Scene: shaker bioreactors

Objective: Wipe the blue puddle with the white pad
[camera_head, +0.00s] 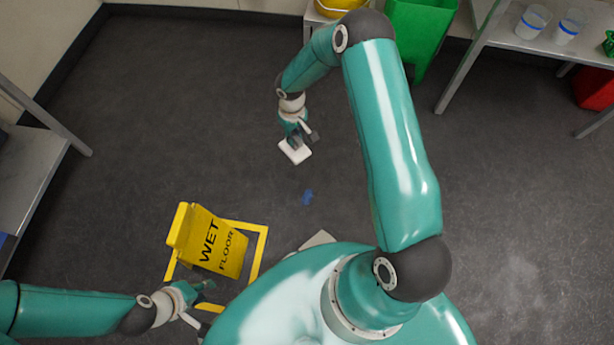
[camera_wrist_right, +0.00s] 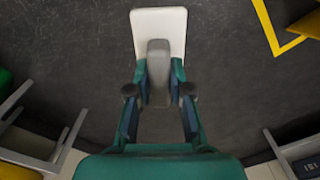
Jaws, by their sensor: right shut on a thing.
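The blue puddle (camera_head: 307,197) is a small patch on the dark floor near the middle of the head view. The white pad (camera_head: 294,152) is just above it in the picture, apart from it. My right gripper (camera_head: 300,132) is shut on the pad's grey handle. The right wrist view shows the handle (camera_wrist_right: 158,72) between the two fingers and the white pad (camera_wrist_right: 158,22) beyond it. I cannot tell whether the pad touches the floor. My left gripper (camera_head: 202,303) is at the lower left near the wet floor sign, and its fingers look apart and empty.
A green bin (camera_head: 418,35) and a shelf with beakers (camera_head: 505,38) are at the top right. A grey table (camera_head: 30,165) is at the left. Floor around the puddle is clear.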

